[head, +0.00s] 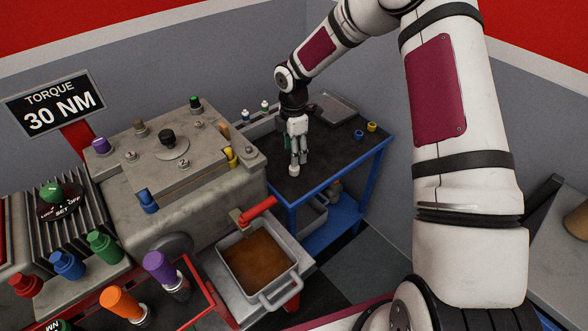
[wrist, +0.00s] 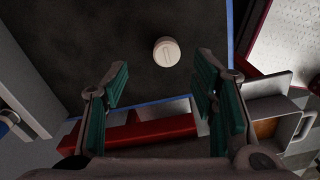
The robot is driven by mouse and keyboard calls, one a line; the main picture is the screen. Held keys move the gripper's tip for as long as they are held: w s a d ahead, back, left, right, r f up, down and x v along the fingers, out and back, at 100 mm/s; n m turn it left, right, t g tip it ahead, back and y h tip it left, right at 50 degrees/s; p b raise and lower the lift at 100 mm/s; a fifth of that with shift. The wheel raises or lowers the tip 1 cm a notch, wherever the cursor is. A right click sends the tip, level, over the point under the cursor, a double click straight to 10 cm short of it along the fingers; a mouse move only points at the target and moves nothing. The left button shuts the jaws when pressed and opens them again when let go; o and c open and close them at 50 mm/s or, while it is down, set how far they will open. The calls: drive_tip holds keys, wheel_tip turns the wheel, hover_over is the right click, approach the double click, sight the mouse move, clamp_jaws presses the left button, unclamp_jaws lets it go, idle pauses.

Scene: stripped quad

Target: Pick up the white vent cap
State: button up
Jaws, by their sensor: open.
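The white vent cap (wrist: 167,52) is a small round piece with a slot mark on its top. It lies on the dark top of the blue cart (head: 318,178), near the cart's front edge. In the head view the cap (head: 294,171) shows just below my fingers. My gripper (head: 298,160) points down over the cart top. In the wrist view my gripper (wrist: 163,80) is open and empty, its teal-padded fingers spread wide. The cap appears beyond the fingertips, roughly centred between them. No contact shows.
A yellow cap (head: 372,127) and a blue cap (head: 358,134) stand at the cart's right. A grey tray (head: 334,108) lies at its back. The engine block (head: 190,195) stands left. A red-handled valve (head: 258,210) over an oil pan (head: 290,277) is in front.

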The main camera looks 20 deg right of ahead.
sight(294, 170)
drive_tip(key=shift+s+f, duration=0.2)
drive_tip(key=shift+f, duration=1.4)
drive_tip(key=shift+s+f, duration=0.2)
drive_tip(key=shift+f, duration=1.4)
drive_tip(key=c, duration=1.1)
